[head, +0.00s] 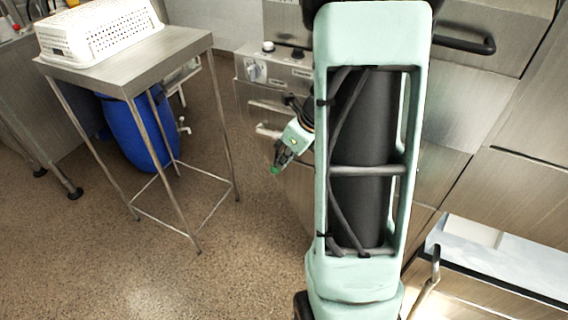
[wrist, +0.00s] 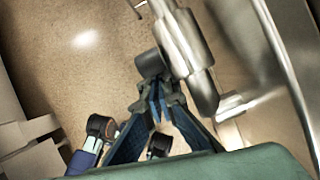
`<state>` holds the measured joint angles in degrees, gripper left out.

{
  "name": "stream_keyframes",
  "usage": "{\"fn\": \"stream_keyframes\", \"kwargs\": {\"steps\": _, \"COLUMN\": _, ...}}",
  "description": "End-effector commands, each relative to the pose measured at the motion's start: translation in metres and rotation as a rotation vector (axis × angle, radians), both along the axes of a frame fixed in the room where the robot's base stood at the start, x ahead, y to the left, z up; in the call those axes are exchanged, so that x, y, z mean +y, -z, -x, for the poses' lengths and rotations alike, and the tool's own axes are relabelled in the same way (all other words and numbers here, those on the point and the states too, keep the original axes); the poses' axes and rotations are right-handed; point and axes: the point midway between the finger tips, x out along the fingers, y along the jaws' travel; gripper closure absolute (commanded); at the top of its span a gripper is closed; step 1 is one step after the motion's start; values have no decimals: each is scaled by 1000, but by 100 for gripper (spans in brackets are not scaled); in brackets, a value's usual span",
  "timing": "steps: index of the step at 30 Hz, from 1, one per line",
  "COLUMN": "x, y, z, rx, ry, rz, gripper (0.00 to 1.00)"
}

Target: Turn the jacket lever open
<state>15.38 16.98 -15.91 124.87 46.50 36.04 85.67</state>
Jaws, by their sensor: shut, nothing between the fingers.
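My gripper (head: 276,168) is beside the steel cooking unit, its fingers pointing down and left. In the wrist view my gripper (wrist: 157,108) is shut, with its fingertips together and nothing between them. Just beyond the fingertips is a metal fitting (wrist: 178,35) with a short dark cylindrical end (wrist: 151,64). It may be the jacket lever, but I cannot tell for sure. Whether the fingertips touch the dark end is also unclear. In the head view my arm hides part of the unit's front.
The steel unit (head: 250,92) has knobs and handles on its front. A steel table (head: 130,62) holds a white perforated basket (head: 97,30). A blue drum (head: 138,140) stands behind its legs. A curved metal handle (head: 427,287) is at lower right. The floor at lower left is clear.

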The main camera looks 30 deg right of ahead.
Motion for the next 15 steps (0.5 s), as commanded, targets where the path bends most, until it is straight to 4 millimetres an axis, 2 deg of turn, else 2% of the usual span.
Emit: {"fn": "stream_keyframes", "kwargs": {"steps": 15, "x": 2, "y": 6, "z": -4, "rx": -76, "ry": 3, "rz": -59, "gripper": 100}}
